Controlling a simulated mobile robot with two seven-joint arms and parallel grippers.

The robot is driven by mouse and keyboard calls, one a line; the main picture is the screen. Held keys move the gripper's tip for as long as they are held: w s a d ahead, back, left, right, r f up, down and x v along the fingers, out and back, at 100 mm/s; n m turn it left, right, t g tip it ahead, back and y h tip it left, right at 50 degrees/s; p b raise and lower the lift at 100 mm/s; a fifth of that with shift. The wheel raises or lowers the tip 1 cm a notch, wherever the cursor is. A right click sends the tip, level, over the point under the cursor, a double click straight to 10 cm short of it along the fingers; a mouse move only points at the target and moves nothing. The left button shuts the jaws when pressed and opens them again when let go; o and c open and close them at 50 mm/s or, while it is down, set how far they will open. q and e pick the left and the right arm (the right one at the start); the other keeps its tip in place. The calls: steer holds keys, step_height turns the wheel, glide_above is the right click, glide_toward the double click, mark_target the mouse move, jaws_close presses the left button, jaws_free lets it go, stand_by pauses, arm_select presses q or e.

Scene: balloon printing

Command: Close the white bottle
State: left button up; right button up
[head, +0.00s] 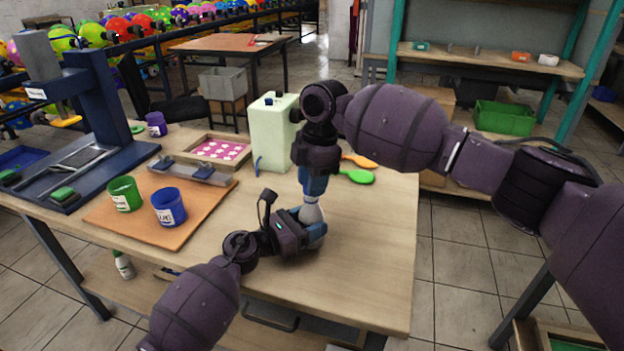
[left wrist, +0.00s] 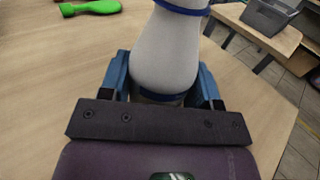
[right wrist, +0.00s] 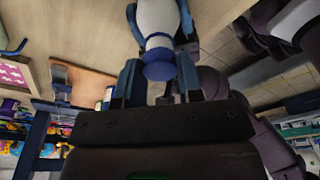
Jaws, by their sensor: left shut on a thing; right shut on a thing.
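The white bottle (head: 311,213) stands upright over the table, between my two grippers. My left gripper (head: 316,236) comes in low from the side and is shut around its lower body; the white body also fills the middle of the left wrist view (left wrist: 168,50). My right gripper (head: 313,188) points straight down over the bottle's top. In the right wrist view a blue cap (right wrist: 159,67) sits at the bottle's top end, between the right fingers, which are shut on it. Whether the cap is fully seated I cannot tell.
A green paddle-shaped item (head: 357,177) and an orange one (head: 360,160) lie behind the bottle. A pale green canister (head: 272,135) stands back left. Green (head: 124,194) and blue (head: 169,207) cups stand on an orange board (head: 135,216). The table's right front is clear.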

steer(key=shift+f, duration=0.55)
